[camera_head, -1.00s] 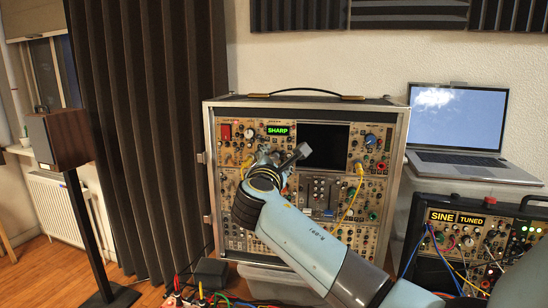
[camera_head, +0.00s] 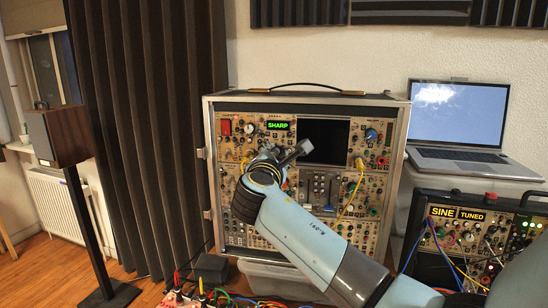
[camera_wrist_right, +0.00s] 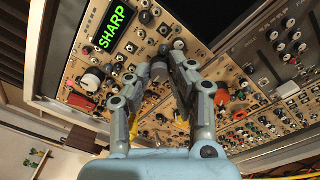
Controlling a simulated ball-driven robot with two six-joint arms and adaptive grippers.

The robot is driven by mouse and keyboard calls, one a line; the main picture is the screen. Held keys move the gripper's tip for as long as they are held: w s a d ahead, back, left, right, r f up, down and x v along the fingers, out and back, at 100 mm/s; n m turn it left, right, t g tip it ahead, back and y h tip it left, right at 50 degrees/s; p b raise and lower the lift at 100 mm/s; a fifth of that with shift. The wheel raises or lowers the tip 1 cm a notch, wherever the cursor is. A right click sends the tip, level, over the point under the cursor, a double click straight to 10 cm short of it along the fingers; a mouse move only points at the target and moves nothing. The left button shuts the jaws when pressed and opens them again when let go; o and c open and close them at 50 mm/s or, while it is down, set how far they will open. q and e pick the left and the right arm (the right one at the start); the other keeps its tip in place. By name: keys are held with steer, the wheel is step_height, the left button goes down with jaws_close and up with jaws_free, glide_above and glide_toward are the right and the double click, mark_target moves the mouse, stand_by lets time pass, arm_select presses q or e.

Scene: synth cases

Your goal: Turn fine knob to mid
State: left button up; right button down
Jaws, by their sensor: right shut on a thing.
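The tall synth case (camera_head: 206,150) stands upright with its module panels facing me. Its green display (camera_head: 278,126) reads SHARP and also shows in the right wrist view (camera_wrist_right: 113,28). My right gripper (camera_wrist_right: 165,66) is at the panel below this display, shut on a small grey knob (camera_wrist_right: 160,72). In the head view my right gripper (camera_head: 281,153) covers that part of the panel, so the knob is hidden there. I cannot read the knob's label or pointer. My left gripper is not in view.
Yellow cables (camera_head: 352,194) hang over the panel to the right of my gripper. A dark blank screen (camera_head: 325,143) is close beside it. A lower synth case (camera_head: 480,215) reading SINE and TUNED stands at right, in front of a laptop (camera_head: 460,122). A speaker (camera_head: 62,135) stands at left.

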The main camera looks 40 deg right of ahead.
steer(key=shift+f+m+h+b, duration=0.1)
steer(key=shift+m+h+b, duration=0.1)
steer(key=shift+m+b, duration=4.5)
steer(key=shift+f+m+h+b, duration=0.1)
steer(key=shift+m+h+b, duration=0.1)
steer(key=shift+m+b, duration=4.45)
steer(key=c, duration=1.2)
jaws_free()
steer(key=shift+r, duration=0.15)
steer(key=shift+a, duration=0.1)
steer(key=v, duration=0.7)
steer(key=shift+a, duration=0.2)
